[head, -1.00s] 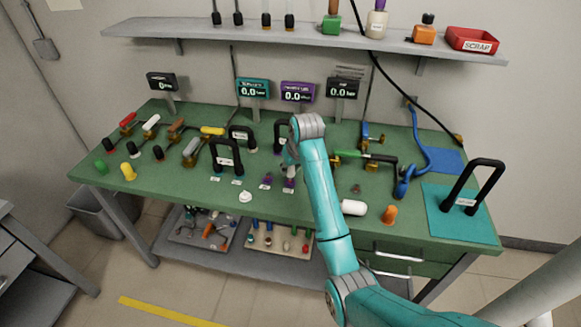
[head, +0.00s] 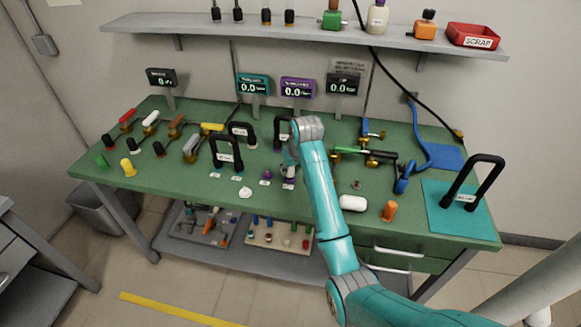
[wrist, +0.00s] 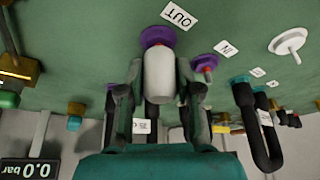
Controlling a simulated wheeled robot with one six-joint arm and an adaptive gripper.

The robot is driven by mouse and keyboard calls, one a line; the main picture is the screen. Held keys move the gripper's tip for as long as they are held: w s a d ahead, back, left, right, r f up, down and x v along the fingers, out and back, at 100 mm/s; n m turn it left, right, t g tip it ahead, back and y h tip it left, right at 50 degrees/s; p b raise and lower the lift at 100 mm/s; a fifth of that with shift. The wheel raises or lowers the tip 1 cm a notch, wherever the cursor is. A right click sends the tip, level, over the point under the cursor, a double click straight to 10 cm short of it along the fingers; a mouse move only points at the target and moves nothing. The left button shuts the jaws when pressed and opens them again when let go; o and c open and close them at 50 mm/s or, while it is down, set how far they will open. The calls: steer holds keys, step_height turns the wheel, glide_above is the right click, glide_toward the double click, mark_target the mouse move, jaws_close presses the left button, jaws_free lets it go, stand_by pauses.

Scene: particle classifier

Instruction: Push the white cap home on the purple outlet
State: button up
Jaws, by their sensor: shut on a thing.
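My gripper (wrist: 160,92) is shut on the white cap (wrist: 160,76), with one finger on each side of it. In the wrist view the cap's far end overlaps the purple outlet (wrist: 157,36), next to the OUT label (wrist: 178,15). The cap looks in line with the outlet; whether it touches or how deep it sits cannot be told. In the head view my gripper (head: 289,162) is low over the bench, above the purple outlet (head: 288,184), and the arm partly hides the spot.
A white disc (head: 246,192) lies on the bench (head: 310,207). Black handles (head: 227,152) stand to the left; a white cylinder (head: 353,203) lies to the right.

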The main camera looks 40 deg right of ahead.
steer(key=shift+f, duration=0.55)
steer(key=o, duration=1.1)
steer(key=shift+r, duration=0.15)
steer(key=v, duration=0.7)
steer(key=shift+s, duration=0.15)
